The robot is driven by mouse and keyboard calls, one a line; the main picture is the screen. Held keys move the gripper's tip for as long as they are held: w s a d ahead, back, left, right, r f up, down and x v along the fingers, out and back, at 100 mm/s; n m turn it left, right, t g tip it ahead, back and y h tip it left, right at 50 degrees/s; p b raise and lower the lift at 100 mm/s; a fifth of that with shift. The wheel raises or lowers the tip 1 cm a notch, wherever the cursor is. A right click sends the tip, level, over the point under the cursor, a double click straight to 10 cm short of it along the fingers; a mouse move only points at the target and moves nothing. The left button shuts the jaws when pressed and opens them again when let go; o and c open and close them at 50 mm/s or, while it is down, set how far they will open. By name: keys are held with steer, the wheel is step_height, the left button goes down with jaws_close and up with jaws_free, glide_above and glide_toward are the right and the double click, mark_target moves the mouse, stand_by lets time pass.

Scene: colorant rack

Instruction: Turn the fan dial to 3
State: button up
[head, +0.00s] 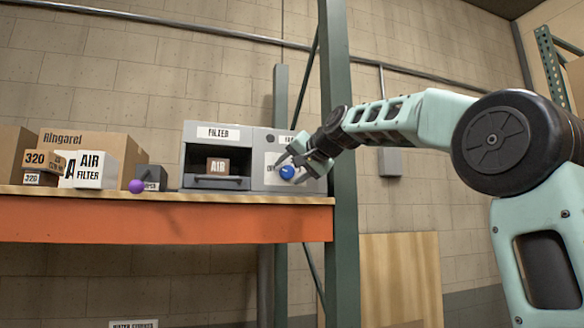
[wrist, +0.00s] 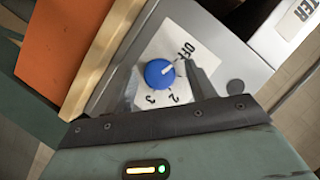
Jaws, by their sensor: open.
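The blue fan dial (head: 287,172) is on the right front panel of the grey filter box on the shelf. In the wrist view the dial (wrist: 160,75) sits on a white label marked OFF, 2 and 3; the 1 is not readable. Its white pointer line points up and right, toward the OFF side. My gripper (head: 293,166) is at the panel, and in the wrist view my gripper (wrist: 162,78) is open with one finger on each side of the dial. I cannot tell whether the fingers touch it.
The filter box (head: 218,132) has an open bay holding a block marked AIR (head: 217,167). A green rack post (head: 341,120) stands just right of the box. Cartons (head: 118,147) and a purple ball (head: 136,186) are on the left of the shelf, above an orange beam (head: 150,220).

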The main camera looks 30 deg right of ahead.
steer(key=c, duration=1)
steer(key=shift+o, duration=0.2)
